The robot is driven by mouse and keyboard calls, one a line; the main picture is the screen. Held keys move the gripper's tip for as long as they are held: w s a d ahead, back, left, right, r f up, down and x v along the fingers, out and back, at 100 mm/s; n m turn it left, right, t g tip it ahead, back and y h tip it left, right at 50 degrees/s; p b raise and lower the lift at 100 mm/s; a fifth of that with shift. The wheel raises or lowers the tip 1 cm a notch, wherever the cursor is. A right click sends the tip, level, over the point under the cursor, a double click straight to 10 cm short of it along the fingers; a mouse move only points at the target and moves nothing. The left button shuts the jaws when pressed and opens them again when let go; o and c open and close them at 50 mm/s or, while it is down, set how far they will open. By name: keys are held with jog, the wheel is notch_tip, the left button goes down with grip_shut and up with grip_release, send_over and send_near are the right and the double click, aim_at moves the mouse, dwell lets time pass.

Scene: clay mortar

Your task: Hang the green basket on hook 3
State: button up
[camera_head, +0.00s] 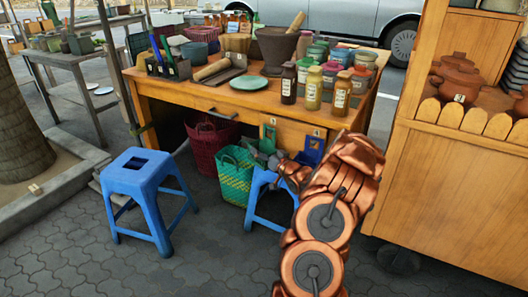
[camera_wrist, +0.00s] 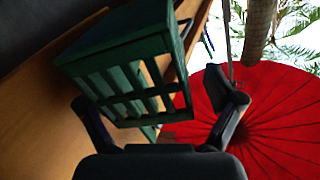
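A green slatted basket (camera_wrist: 125,75) fills the middle of the wrist view, tilted in the picture, against a wooden panel. In the head view a green hanging piece (camera_head: 268,139) shows on the table front, partly hidden; a blue one (camera_head: 313,150) hangs to its right. Small white tags sit above them, too small to read, so I cannot tell which hook is 3. My gripper (camera_wrist: 165,100) has its fingers wide apart, with the basket in front of and between them. I cannot tell whether they touch it. In the head view my copper-coloured arm hides part of this area.
A wooden table (camera_head: 205,95) carries jars, a mortar and a plate. A woven green-and-yellow basket (camera_head: 236,178) and a dark red basket (camera_head: 207,147) stand below it. A blue stool (camera_head: 145,175) stands left, another beside my arm. A wooden cart (camera_head: 455,185) stands right.

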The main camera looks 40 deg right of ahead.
jog(key=shift+w+a, duration=0.1)
jog(key=shift+a, duration=0.1)
jog(key=s, duration=0.8)
jog(key=shift+a, duration=0.45)
